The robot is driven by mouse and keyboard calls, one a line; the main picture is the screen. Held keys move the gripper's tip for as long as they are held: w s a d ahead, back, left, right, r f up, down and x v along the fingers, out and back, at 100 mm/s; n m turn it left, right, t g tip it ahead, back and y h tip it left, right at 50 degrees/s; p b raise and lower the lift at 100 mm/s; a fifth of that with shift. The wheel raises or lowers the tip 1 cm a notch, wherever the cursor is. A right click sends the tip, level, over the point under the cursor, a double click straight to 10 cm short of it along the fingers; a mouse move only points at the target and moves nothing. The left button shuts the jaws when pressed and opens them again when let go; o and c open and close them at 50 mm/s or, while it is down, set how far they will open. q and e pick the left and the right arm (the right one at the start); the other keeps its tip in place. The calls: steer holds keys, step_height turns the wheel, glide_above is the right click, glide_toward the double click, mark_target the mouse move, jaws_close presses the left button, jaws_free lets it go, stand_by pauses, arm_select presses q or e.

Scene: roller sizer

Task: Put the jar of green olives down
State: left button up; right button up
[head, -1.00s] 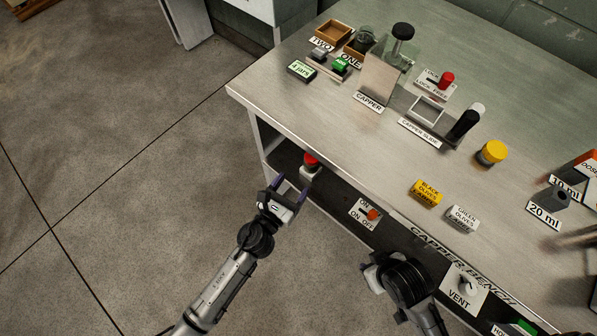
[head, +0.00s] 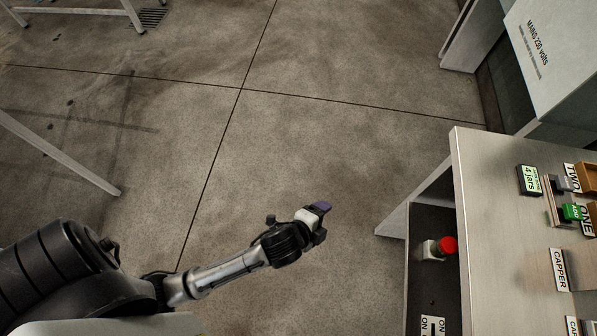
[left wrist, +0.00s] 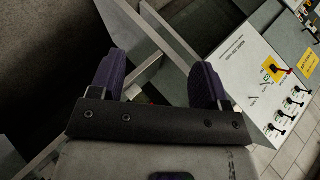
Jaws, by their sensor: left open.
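No jar of green olives can be made out in either view now. My left gripper (head: 318,213) is over the bare floor, to the left of the bench (head: 505,240) and apart from it. In the left wrist view its two purple-padded fingers (left wrist: 155,82) stand wide apart with nothing held between them. My right gripper is out of the head view.
A red push button (head: 447,246) sits on the bench's front. A green button (head: 573,212), a "4 jars" sign (head: 530,180) and a "CAPPER" label (head: 559,270) are on top. A grey cabinet (head: 550,60) stands behind. A control panel (left wrist: 265,75) shows in the left wrist view. The floor is open.

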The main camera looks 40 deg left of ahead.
arm_select(q)
steer(key=s+a+n+g, duration=0.3)
steer(key=s+n, duration=0.3)
steer(key=s, duration=0.2)
steer(key=s+a+n+g, duration=0.4)
steer(key=s+a+n, duration=0.1)
steer(key=s, duration=0.3)
steer(key=shift+a+f+n+y, duration=0.15)
steer(key=shift+a+n+y, duration=0.15)
steer(key=shift+n, duration=0.6)
